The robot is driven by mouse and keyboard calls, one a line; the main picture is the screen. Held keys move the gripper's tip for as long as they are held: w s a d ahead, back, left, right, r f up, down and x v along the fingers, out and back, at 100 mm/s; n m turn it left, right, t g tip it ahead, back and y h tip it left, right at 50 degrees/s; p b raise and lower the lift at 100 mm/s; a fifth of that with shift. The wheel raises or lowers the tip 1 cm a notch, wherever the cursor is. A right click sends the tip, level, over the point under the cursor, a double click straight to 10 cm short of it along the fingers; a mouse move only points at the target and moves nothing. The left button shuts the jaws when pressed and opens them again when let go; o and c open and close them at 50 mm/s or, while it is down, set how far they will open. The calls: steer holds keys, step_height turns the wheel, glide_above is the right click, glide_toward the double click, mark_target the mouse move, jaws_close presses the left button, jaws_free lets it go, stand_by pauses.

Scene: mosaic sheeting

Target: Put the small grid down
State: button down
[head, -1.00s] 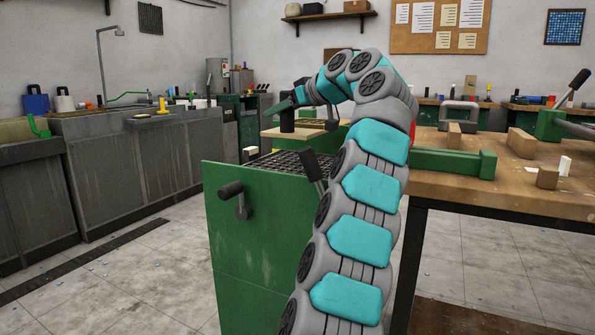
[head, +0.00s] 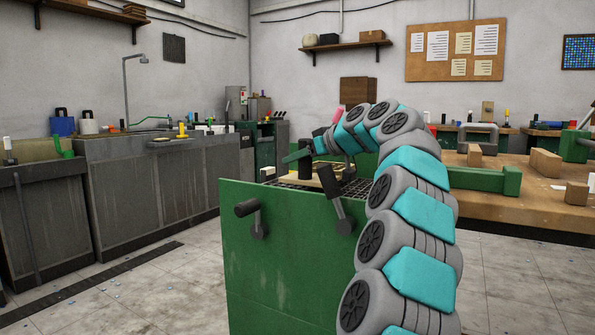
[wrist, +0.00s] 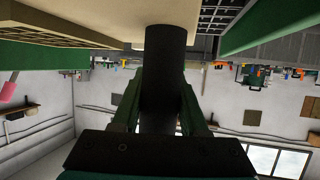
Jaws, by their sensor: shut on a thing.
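My gripper (head: 303,155) is shut on the upright dark round handle of the small grid (head: 310,179), a pale flat board in the head view. In the wrist view, my green fingers (wrist: 162,95) flank the dark handle, and its end meets the pale board (wrist: 115,27). The small grid is low over the dark grating on top of the green machine (head: 285,255). My arm and a lever hide part of it. I cannot tell whether it touches the grating.
Two dark-knobbed levers (head: 247,210) stick out of the green machine's front. A wooden workbench (head: 540,207) with a green vise and blocks stands at the right. Grey counters (head: 165,185) line the left wall.

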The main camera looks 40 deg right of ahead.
steer(key=shift+f, duration=1.35)
steer(key=shift+c, duration=2.2)
jaws_free()
steer(key=v, duration=1.2)
